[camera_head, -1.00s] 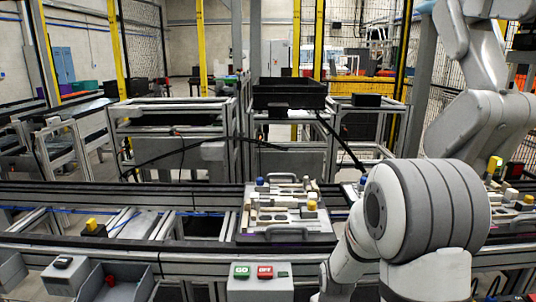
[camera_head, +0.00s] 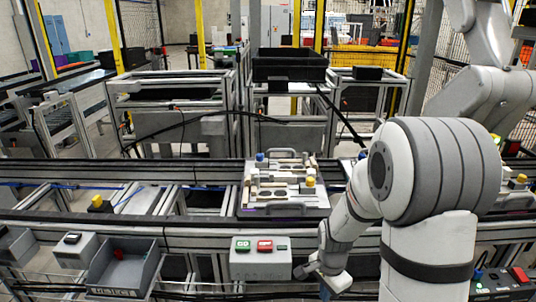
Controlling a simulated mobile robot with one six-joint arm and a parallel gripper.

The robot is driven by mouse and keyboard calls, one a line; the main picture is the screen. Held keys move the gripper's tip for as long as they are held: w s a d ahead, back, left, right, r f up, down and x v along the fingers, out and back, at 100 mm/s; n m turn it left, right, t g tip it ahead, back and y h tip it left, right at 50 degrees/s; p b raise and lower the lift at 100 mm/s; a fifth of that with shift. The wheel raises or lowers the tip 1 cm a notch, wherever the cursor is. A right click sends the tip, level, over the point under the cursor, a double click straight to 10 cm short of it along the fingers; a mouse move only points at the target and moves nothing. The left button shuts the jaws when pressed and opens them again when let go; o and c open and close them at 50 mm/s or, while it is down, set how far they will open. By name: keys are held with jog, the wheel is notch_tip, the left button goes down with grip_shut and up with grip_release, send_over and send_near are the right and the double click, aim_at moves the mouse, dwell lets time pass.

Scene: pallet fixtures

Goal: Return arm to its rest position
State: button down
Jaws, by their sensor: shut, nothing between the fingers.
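My arm reaches in from the upper right, bends at a large grey joint, and its wrist hangs low in front of the conveyor. My gripper (camera_head: 334,284) is at the bottom edge, right of the button box. Only part of it shows, and its fingertips are hard to make out. It looks shut, with nothing seen in it. It is apart from the pallet fixture (camera_head: 247,207) on the conveyor, which holds several grey parts, a blue knob and a yellow knob.
A button box (camera_head: 260,264) with green and red buttons stands just left of my gripper. A grey bin (camera_head: 150,275) holds a small red item. A second pallet is partly hidden behind my arm. A black crate (camera_head: 290,68) sits on a back frame.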

jog(key=shift+r+p, duration=0.45)
jog(key=shift+r, duration=0.5)
jog(key=s+r+n+t+p, duration=0.1)
jog(key=s+r+n, duration=0.5)
jog(key=r, duration=0.4)
jog(key=s+r+n+t+p, duration=0.1)
jog(key=s+r+n+p, duration=0.1)
jog(key=s+r+n, duration=0.4)
notch_tip(320, 180, up, 5)
jog(key=shift+s+r+t+p, duration=0.1)
jog(key=shift+s+t+p, duration=0.2)
jog(key=shift+s, duration=0.65)
jog(key=shift+d, duration=0.1)
